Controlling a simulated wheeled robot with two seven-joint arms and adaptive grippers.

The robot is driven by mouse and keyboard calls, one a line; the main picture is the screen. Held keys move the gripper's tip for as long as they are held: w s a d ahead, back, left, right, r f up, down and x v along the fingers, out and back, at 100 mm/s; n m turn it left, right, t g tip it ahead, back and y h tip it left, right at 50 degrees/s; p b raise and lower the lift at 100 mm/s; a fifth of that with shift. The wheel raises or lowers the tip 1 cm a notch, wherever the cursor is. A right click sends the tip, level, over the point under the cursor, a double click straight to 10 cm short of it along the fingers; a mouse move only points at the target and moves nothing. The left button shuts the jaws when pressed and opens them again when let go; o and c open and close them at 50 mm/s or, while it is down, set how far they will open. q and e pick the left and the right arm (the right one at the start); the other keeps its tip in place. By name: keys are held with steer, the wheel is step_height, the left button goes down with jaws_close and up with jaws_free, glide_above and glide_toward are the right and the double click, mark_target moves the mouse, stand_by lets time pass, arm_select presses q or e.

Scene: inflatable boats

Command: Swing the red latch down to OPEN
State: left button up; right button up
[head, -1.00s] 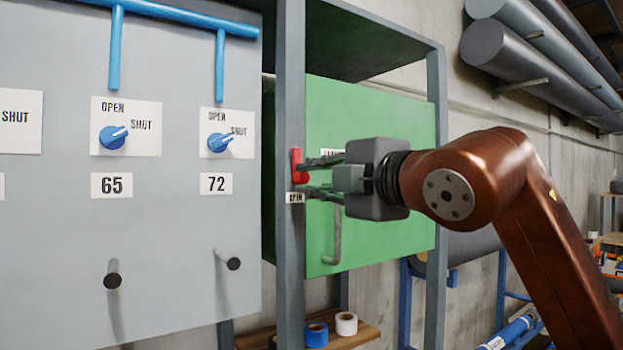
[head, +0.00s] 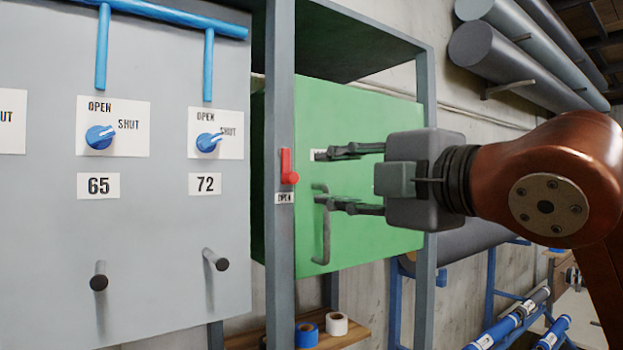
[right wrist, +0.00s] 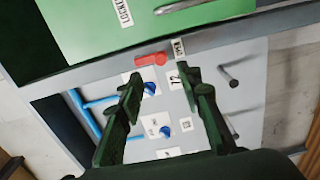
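The red latch (head: 286,164) is on the grey upright post (head: 280,255) beside the green box. Its handle points up from the round pivot at its lower end, away from the OPEN label (head: 284,198) just below. The latch also shows in the right wrist view (right wrist: 150,60), beyond the fingertips. My right gripper (head: 322,179) is open and empty, a short way right of the latch and not touching it. Its fingers show spread apart in the right wrist view (right wrist: 163,88). My left gripper is not in view.
A green box (head: 370,140) with a bent grey handle (head: 326,240) sits behind the fingers. A grey panel (head: 150,230) with blue knobs and dark pegs stands left of the post. Tape rolls (head: 337,323) lie on a low wooden shelf.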

steer(key=v, duration=0.3)
steer(key=shift+s+d, duration=0.2)
steer(key=shift+s, duration=0.1)
